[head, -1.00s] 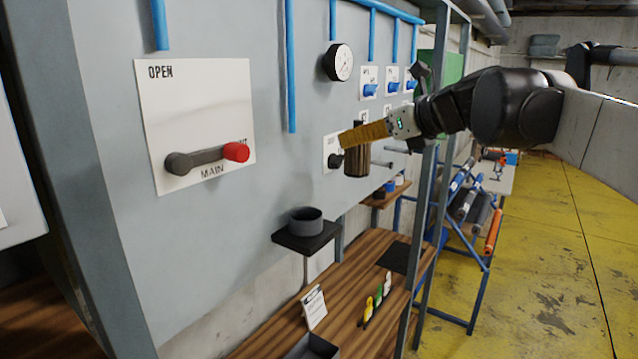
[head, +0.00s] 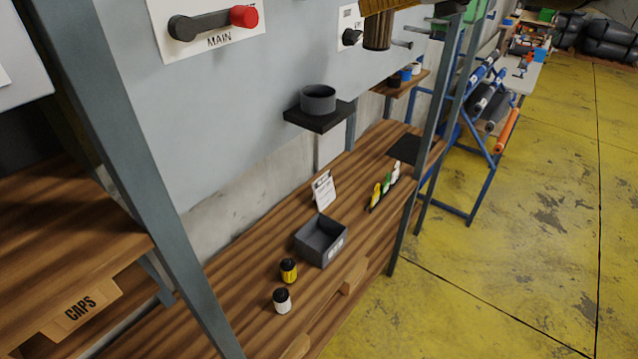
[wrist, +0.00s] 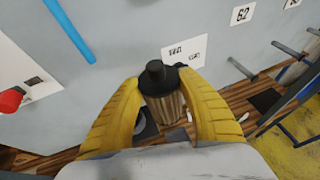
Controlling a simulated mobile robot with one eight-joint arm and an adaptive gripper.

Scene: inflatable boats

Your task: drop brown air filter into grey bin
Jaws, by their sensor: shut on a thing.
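The brown air filter (wrist: 165,105), a ribbed cylinder with a black cap, is between the yellow fingers of my gripper (wrist: 163,100) in the wrist view. My gripper is shut on it and holds it upright in front of the grey panel. In the head view the lower part of the filter (head: 377,30) shows at the top edge, high above the bench, with part of a yellow finger (head: 390,7). The grey bin (head: 322,241), a square open box with a white label, stands on the wooden bench below, and its visible inside looks empty.
A round grey cup (head: 318,99) sits on a black shelf above the bench. Steel posts (head: 425,140) flank the bench.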

